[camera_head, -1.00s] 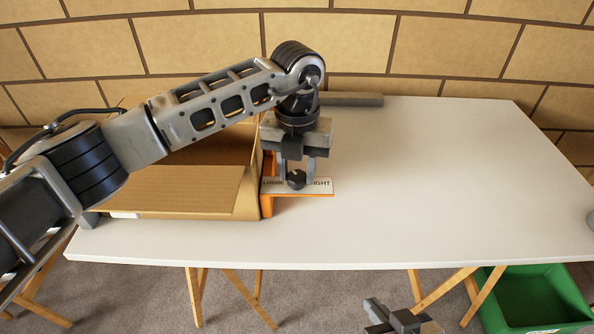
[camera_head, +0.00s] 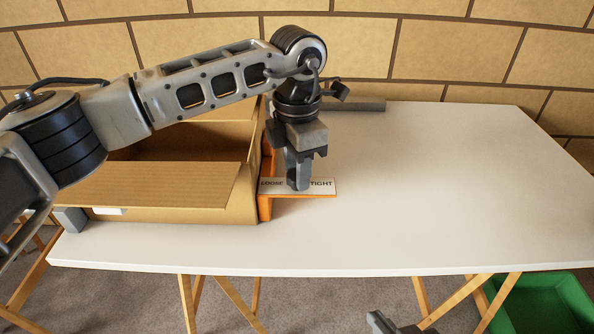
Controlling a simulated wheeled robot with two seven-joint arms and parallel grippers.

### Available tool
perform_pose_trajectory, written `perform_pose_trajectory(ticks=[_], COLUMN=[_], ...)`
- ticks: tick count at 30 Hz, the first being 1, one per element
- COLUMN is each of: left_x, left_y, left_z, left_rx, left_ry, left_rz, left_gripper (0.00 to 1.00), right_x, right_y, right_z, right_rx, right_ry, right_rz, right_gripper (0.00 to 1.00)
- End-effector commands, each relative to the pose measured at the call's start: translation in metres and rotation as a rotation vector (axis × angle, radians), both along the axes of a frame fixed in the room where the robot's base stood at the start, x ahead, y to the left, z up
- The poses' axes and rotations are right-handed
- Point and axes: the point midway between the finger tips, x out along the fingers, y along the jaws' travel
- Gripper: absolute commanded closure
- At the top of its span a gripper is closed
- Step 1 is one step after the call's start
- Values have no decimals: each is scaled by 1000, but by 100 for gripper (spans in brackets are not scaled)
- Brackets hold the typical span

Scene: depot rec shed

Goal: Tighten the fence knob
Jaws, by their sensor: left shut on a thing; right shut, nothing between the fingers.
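My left gripper (camera_head: 298,184) points down over the white label plate (camera_head: 324,188), which reads LOOSE on the left and TIGHT on the right. Its fingers are shut on the fence knob, which they now hide, so the way the knob points cannot be told. The plate sits on an orange fence bracket (camera_head: 265,208) beside the cardboard box. My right gripper (camera_head: 385,324) is shut and empty at the bottom edge, in front of the table and partly cut off.
An open cardboard box (camera_head: 160,186) stands left of the bracket, under my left arm. A grey bar (camera_head: 355,105) lies at the table's back. The white table (camera_head: 450,190) is clear to the right. A green bin (camera_head: 540,305) stands on the floor at the lower right.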

Motion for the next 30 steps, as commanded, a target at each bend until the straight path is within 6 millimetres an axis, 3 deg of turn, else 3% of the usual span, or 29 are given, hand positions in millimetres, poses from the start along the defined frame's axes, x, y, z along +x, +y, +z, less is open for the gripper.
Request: perform_pose_trajectory(ticks=[15,30], left_x=[1,1], left_y=[-1,-1], left_z=[2,2], left_rx=[-5,-5], left_ry=[-5,-5], left_rz=[-366,-451], left_gripper=[89,89], right_x=[-1,-3], right_y=[1,1], right_z=[-4,-6], right_rx=[-2,-3], right_ry=[-12,-8], right_rz=[6,7], right_gripper=[100,100])
